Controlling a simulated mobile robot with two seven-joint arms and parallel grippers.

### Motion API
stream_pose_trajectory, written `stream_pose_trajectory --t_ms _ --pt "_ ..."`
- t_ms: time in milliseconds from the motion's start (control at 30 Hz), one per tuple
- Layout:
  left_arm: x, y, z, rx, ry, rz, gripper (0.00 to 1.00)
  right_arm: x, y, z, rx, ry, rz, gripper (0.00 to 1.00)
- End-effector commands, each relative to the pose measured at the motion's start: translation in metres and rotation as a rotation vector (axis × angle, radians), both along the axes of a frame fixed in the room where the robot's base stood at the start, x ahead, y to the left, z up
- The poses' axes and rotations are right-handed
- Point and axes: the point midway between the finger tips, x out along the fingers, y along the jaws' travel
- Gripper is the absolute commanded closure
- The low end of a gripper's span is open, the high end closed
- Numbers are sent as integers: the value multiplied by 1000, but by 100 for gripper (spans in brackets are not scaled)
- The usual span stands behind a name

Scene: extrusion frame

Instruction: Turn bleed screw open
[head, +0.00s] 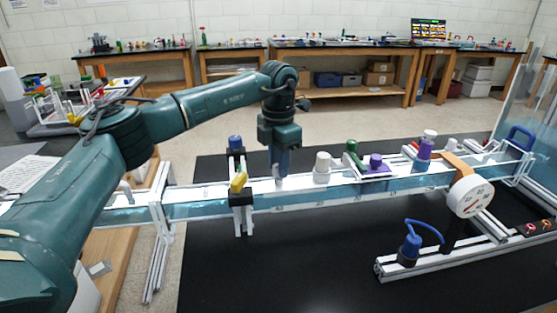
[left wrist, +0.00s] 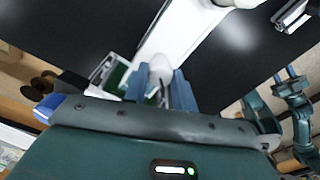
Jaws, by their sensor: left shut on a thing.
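My left gripper (head: 281,174) points straight down onto the clear, water-filled channel (head: 330,198), between the yellow-handled black clamp and a white cap. In the left wrist view its two blue fingers (left wrist: 160,92) are closed around a small whitish, rounded piece (left wrist: 161,68), seemingly the bleed screw. In the head view the fingers largely hide this piece, and I cannot tell how far it is turned.
A white cap (head: 322,167) stands close right of the gripper, then green (head: 351,147) and purple (head: 375,163) fittings. The black clamp with a yellow handle (head: 238,182) is close left. A round dial gauge (head: 470,196) and a blue fitting (head: 410,242) sit front right.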

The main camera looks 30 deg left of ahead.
Motion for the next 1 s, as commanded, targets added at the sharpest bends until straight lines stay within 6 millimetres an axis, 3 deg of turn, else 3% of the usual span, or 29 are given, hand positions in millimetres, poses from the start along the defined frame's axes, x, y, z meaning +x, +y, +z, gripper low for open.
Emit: stream_pose_trajectory --t_ms 400,1000 --pt "0 0 1 0 -1 288 96 -3 -2 1 -3 10 -3 64" --pt "0 0 1 1 -2 383 96 -6 -3 -1 -6 19 -4 64"
